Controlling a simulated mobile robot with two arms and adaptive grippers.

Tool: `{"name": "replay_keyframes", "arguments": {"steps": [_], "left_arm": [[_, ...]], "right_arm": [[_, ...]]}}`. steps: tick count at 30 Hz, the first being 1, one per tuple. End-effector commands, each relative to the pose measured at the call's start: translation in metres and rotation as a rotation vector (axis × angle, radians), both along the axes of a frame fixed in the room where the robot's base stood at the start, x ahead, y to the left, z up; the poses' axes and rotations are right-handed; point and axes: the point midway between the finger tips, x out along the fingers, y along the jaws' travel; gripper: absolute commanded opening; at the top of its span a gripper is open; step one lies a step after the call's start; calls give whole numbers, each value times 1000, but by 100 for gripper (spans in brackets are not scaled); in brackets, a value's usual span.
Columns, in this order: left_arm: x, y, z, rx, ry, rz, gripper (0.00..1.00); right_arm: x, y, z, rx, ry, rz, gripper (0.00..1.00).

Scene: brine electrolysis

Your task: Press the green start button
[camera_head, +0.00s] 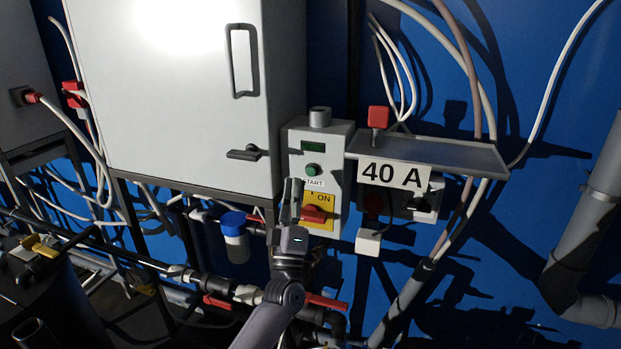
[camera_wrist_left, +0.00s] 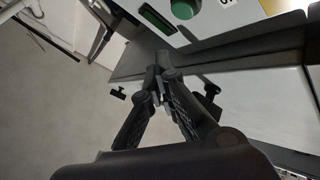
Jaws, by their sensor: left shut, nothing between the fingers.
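The green start button (camera_head: 312,170) sits on the front of a grey control box (camera_head: 333,150), above a START label (camera_head: 313,182) and below a small dark green display (camera_head: 312,147). My left gripper (camera_head: 292,188) is shut and empty, just left of and slightly below the button in the head view, apart from it as far as I can tell. In the left wrist view the closed fingertips (camera_wrist_left: 160,75) point up toward the box, and the green button (camera_wrist_left: 184,9) shows at the top edge. My right gripper is not in view.
A red rotary switch (camera_head: 313,214) on a yellow ON plate sits below the button. A large grey cabinet (camera_head: 190,100) stands to the left. A shelf (camera_head: 440,152) with a 40 A sign (camera_head: 394,175) juts out on the right. Pipes with red-handled valves (camera_head: 325,302) run below.

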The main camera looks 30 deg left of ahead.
Motion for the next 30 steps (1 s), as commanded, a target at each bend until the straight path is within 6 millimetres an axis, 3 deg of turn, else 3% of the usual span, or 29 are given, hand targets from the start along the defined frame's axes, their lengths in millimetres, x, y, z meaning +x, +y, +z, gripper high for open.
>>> {"name": "replay_keyframes", "arguments": {"steps": [10, 30], "left_arm": [[34, 8, -1, 0, -1, 1, 0], [37, 9, 0, -1, 1, 0, 0]], "right_arm": [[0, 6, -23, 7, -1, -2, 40], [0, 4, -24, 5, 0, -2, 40]]}}
